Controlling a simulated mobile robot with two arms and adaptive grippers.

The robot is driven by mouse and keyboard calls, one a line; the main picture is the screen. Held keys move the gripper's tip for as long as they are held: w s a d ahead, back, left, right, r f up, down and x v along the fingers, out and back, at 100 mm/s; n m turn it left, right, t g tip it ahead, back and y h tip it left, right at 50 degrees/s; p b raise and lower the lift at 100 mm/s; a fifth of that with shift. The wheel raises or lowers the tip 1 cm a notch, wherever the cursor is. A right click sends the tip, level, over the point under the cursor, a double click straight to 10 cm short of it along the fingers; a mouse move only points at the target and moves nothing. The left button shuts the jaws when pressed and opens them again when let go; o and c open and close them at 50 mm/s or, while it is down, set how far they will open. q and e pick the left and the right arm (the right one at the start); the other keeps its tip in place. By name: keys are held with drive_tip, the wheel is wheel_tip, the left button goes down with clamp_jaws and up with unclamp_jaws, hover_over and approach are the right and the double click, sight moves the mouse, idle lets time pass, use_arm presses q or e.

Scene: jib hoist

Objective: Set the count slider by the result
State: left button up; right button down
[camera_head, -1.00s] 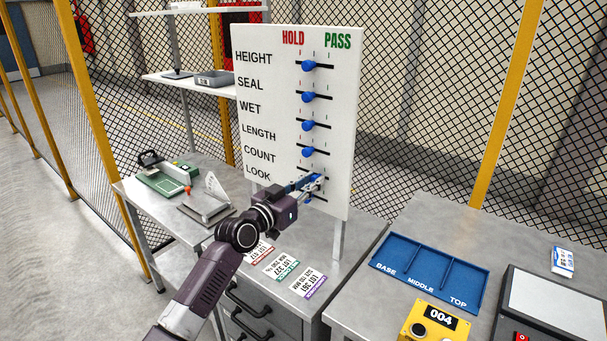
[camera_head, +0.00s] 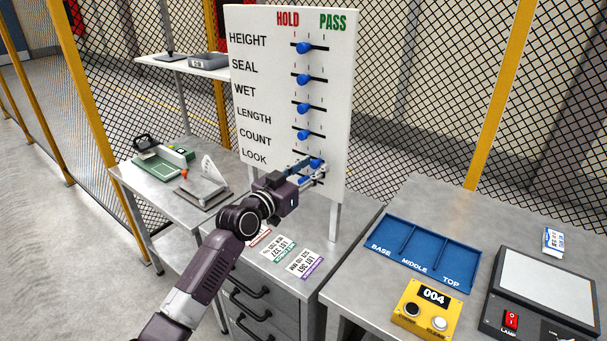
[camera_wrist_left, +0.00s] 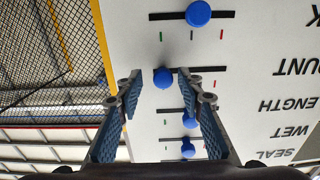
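The white board (camera_head: 270,110) has slider rows labelled HEIGHT, SEAL, WET, LENGTH, COUNT and LOOK, with HOLD at left and PASS at right. The blue COUNT knob (camera_head: 316,163) sits right of the knobs above it, toward PASS. In the left wrist view, upside down, the COUNT knob (camera_wrist_left: 162,78) is near the green-tick end of its slot. My left gripper (camera_wrist_left: 158,78) is open, its fingertips on either side of that knob; I see gaps, and contact is unclear. The LOOK knob (camera_wrist_left: 198,13) is nearer its slot's middle. My right gripper is out of view.
Lot cards (camera_head: 278,248) lie on the bench below the board. A scale-like fixture (camera_head: 205,190) and a green device (camera_head: 160,162) stand at left. At right are a blue tray (camera_head: 410,245), a yellow box (camera_head: 428,310) reading 004, and a lamp panel (camera_head: 545,285).

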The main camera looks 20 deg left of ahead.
use_arm(q)
drive_tip(key=v, duration=1.1)
drive_tip(key=shift+s, duration=0.4)
drive_tip(key=shift+r, duration=0.1)
